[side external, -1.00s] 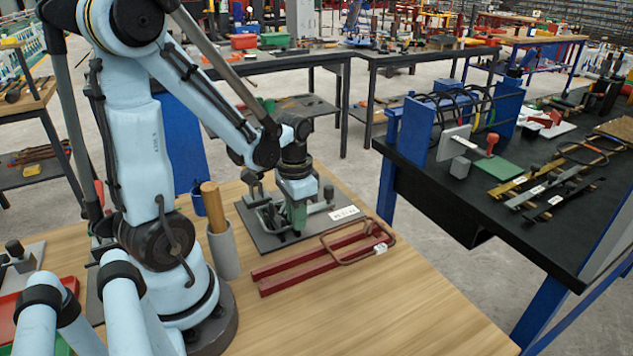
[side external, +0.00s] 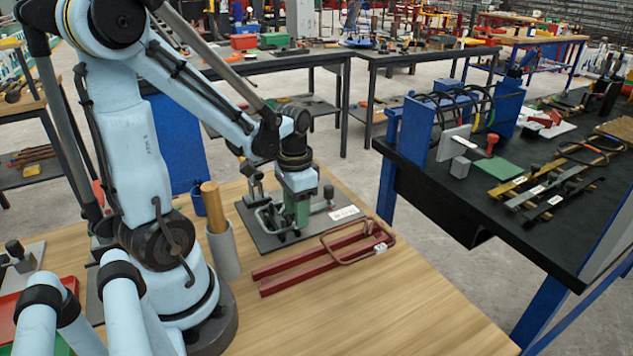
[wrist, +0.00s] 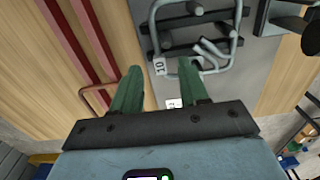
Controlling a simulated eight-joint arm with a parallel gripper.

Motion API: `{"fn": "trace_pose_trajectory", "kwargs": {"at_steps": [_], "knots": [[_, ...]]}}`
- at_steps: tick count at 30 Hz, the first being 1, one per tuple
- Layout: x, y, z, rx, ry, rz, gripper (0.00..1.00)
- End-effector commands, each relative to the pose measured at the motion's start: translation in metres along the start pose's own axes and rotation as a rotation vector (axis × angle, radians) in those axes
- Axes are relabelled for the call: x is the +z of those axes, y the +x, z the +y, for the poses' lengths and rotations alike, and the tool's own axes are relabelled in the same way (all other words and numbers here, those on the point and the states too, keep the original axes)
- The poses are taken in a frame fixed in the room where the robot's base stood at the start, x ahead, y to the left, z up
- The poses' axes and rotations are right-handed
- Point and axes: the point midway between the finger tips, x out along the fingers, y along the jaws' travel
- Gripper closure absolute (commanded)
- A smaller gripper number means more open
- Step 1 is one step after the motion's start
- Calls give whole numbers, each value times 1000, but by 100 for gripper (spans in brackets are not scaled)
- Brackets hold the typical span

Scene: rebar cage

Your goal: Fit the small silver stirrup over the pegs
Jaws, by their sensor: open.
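The small silver stirrup (wrist: 238,22), a grey rounded loop with a tag (wrist: 160,66) marked 10, is over the grey plate (wrist: 262,80) in the wrist view. Short grey pegs (wrist: 195,9) and dark bars show inside its outline; I cannot tell how far down it sits on them. In the side view the stirrup (side external: 264,217) is partly hidden by my gripper. My gripper (wrist: 160,78) has its green fingers apart, near the tagged corner, with nothing clearly held between them. In the side view my gripper (side external: 301,213) points down just above the plate (side external: 262,237).
Two red rails (side external: 300,268) with a larger brown stirrup (side external: 350,259) lie in front of the plate. A grey cup (side external: 225,252) holding a wooden rod stands to the left. A clamp with a black knob (side external: 328,192) rises from the plate. The front right tabletop is clear.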

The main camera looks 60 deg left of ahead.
Motion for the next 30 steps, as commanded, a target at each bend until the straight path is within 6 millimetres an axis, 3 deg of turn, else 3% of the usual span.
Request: {"fn": "trace_pose_trajectory", "kwargs": {"at_steps": [21,30], "knots": [[0,-88,0,0,0,0,56],[0,-102,0,0,0,0,56]]}}
